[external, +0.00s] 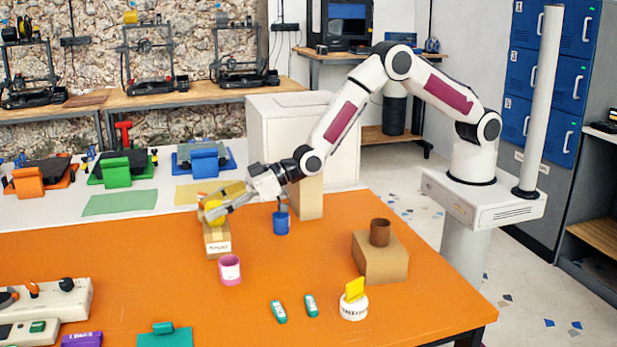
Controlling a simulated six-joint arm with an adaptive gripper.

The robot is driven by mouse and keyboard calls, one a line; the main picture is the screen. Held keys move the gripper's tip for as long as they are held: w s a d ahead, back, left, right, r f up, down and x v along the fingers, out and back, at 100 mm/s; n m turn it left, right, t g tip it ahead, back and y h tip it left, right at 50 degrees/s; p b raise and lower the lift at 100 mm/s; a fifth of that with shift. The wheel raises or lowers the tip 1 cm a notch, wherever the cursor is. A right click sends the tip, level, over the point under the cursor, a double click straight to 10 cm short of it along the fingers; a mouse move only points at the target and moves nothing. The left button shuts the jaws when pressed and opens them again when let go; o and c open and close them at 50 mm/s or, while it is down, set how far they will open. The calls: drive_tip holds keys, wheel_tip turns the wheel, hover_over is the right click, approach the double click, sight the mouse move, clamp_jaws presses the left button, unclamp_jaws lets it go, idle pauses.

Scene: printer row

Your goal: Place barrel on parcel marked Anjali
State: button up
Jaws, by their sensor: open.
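A small rounded yellow object (214,211), which looks like the barrel, sits at the top of a narrow cardboard parcel (217,238). The parcel has a white label on its front, with writing too small to read surely. My gripper (211,204) is open at the yellow object, with its fingers beside it. The fingers hide part of it, and I cannot tell whether they touch it.
A blue mug (281,222) and a taller box (307,198) stand to the right of my gripper. A pink mug (230,270) is in front of the parcel. A brown cylinder (380,232) stands on another box (379,262).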

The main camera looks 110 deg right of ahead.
drive_tip(key=shift+r, duration=0.15)
drive_tip(key=shift+s+r, duration=0.25)
drive_tip(key=shift+s, duration=0.4)
drive_tip(key=v, duration=1)
drive_tip(key=shift+s, duration=0.3)
drive_tip(key=shift+r, duration=0.1)
idle(0.4)
